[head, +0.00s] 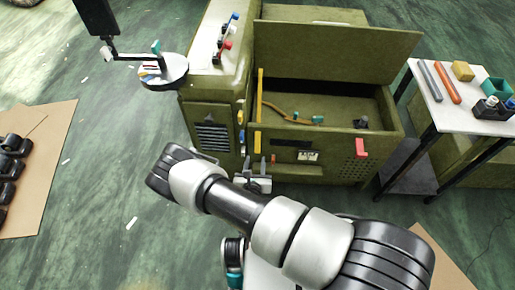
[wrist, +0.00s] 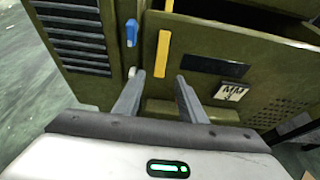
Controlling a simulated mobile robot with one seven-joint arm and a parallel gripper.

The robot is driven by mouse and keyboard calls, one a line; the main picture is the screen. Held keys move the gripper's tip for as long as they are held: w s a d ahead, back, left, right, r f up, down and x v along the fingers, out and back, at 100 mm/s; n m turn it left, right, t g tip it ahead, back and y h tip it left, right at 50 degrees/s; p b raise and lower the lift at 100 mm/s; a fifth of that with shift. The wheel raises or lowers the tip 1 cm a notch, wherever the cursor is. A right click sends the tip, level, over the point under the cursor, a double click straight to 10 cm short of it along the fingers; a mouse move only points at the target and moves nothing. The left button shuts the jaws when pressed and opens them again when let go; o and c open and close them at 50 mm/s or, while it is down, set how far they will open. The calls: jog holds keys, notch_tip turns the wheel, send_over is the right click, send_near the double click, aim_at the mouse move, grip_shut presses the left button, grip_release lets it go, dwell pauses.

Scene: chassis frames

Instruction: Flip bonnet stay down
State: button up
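The bonnet (head: 335,50) of the olive-green chassis is raised above the open bay. An upright yellow bar (head: 260,95), which looks like the bonnet stay, stands at the bay's left front corner. A shorter yellow strip (head: 257,142) shows below it on the front face. In the wrist view a yellow strip (wrist: 163,53) stands just beyond and between my fingertips, with a bit of yellow above it. My gripper (wrist: 160,78) is open and empty, low in front of the chassis; in the head view my gripper (head: 256,165) is partly hidden by my arm.
A blue handle (wrist: 131,32) is left of the yellow strip. A red tab (head: 361,148) sticks out at the right front. A side table (head: 455,118) with tools stands right, a round tray (head: 180,72) left.

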aim_at(257, 148)
jog(key=b+x, duration=0.2)
jog(key=x, duration=0.9)
jog(key=shift+b, duration=0.3)
grip_shut()
